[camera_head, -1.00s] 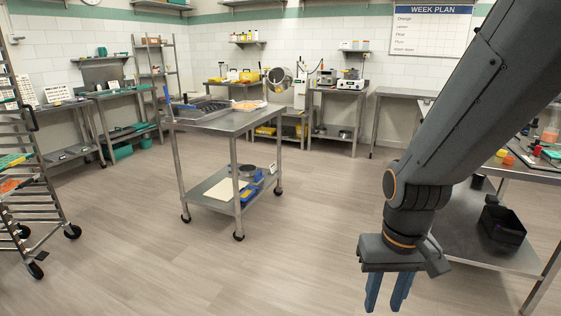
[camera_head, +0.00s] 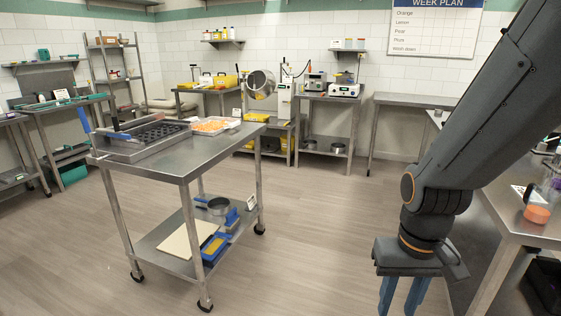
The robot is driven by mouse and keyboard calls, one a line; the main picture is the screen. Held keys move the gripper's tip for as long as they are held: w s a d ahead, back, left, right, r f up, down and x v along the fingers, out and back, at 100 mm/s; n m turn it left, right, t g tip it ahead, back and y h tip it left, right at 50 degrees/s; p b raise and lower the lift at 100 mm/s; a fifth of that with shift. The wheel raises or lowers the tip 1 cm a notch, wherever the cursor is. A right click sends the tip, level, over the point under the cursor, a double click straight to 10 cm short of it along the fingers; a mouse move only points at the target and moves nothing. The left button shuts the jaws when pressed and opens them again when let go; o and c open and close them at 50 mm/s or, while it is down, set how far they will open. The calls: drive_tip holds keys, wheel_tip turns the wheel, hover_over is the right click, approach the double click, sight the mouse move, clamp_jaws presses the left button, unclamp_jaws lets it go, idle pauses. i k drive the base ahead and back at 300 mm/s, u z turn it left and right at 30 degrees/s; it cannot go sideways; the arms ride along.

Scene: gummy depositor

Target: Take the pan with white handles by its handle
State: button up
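My gripper (camera_head: 402,298) hangs at the lower right with its two blue fingers apart and nothing visible between them; the tips run to the bottom edge. It is over the floor, to the right of the cart and clear of it. I cannot make out white handles on any pan. A grey pan (camera_head: 216,206) with a blue handle sits on the cart's lower shelf. Two small metal pans, a left one (camera_head: 308,143) and a right one (camera_head: 338,148), stand on the back bench's lower shelf, too small to tell their handles.
The steel cart (camera_head: 185,163) on casters stands left of centre, with a dark mould tray (camera_head: 150,138) and a tray of orange pieces (camera_head: 214,126) on top. A tilted metal drum (camera_head: 260,84) stands behind it. A bench (camera_head: 520,228) is at the right. Floor between cart and bench is clear.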

sight(213, 125)
drive_tip(key=u, duration=0.05)
drive_tip(key=i, duration=1.85)
drive_tip(key=u, duration=0.45)
drive_tip(key=i, duration=2.4)
drive_tip(key=u, duration=0.3)
